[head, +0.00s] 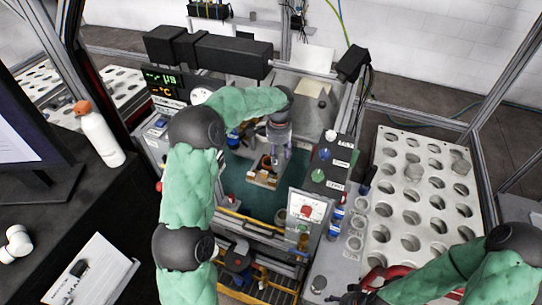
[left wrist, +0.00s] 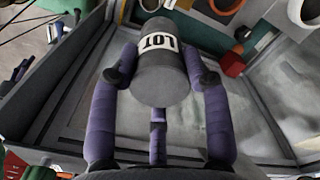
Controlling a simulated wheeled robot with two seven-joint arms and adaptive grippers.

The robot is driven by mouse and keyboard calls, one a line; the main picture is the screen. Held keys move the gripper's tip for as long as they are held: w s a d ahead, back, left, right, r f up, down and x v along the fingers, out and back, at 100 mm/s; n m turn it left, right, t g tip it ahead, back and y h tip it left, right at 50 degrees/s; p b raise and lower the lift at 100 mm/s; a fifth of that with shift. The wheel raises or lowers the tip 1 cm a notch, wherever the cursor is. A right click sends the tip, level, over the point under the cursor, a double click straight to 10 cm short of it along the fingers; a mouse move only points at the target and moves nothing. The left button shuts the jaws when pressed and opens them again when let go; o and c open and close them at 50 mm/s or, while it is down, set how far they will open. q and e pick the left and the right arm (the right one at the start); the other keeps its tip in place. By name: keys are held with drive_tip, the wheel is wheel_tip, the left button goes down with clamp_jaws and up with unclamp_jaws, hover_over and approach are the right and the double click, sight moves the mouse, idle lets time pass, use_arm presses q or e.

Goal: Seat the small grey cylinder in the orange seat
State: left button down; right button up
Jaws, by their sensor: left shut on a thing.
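My left gripper (head: 279,147) is over the green work floor in the middle of the head view, pointing down. In the left wrist view, its purple fingers (left wrist: 159,80) are shut on the small grey cylinder (left wrist: 163,78), which has a white "LOT" label. The fingers hold it from both sides. In the head view the cylinder is too small to make out clearly. An orange part that looks like the orange seat (head: 265,161) is on a small pale block beside the gripper. My right gripper is barely visible at the bottom edge.
A metal frame and machine walls surround the green work floor (head: 250,197). A control box with a green button (head: 318,175) stands to the right. A pale tray with many holes (head: 397,205) is farther right. A white bottle (head: 97,135) stands on the dark left bench.

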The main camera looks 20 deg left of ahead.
use_arm(q)
drive_tip(key=shift+w+a+f+b, duration=0.2)
drive_tip(key=shift+w+a+f, duration=1.15)
drive_tip(key=shift+w+f, duration=0.55)
drive_tip(key=shift+w+a+f+b, duration=0.2)
drive_tip(key=shift+w+a+f, duration=1.2)
drive_tip(key=shift+f, duration=0.85)
drive_tip(key=shift+w+a+f+b, duration=0.2)
drive_tip(key=shift+w+a+f, duration=1.1)
drive_tip(key=shift+w+f, duration=0.6)
drive_tip(key=shift+s+f, duration=0.2)
drive_tip(key=shift+f, duration=0.05)
drive_tip(key=c, duration=0.6)
unclamp_jaws()
drive_tip(key=shift+f, duration=0.1)
wheel_tip(320, 180, up, 12)
drive_tip(key=shift+r+p, duration=0.15)
drive_tip(key=shift+p, duration=0.7)
